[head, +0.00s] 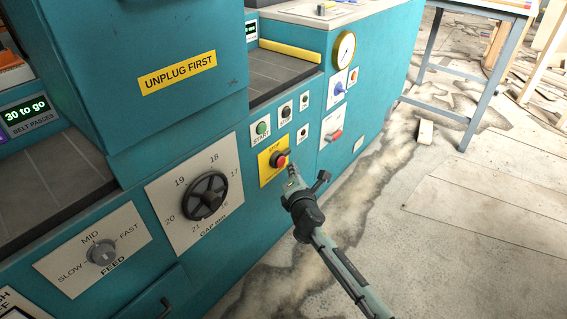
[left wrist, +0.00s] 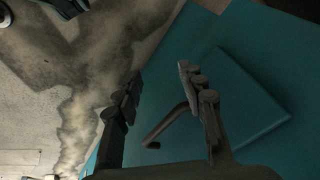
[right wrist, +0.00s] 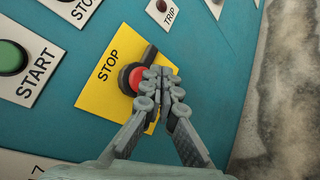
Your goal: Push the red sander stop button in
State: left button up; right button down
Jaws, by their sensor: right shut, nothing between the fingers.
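The red stop button (head: 280,160) sits on a yellow plate marked STOP (head: 265,172) on the teal machine's front. In the right wrist view the round red button (right wrist: 126,80) is partly covered by my fingers, on the yellow plate (right wrist: 97,95). My right gripper (head: 291,172) is shut and empty, its fingertips (right wrist: 164,78) just right of the button's middle and overlapping its edge. I cannot tell whether they touch it. My left gripper (left wrist: 158,88) is open, its fingers apart near a dark bent handle (left wrist: 165,127) on a teal panel.
A green START button (head: 262,128) is above the stop plate, with small black buttons beside it. A black gap handwheel (head: 206,195) and grey feed knob (head: 102,253) are to the left.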

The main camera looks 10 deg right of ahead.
jog(key=s+d, duration=0.1)
jog(key=s, duration=0.1)
jog(key=s+d+p, duration=0.1)
jog(key=s+d, duration=0.1)
dwell(0.3)
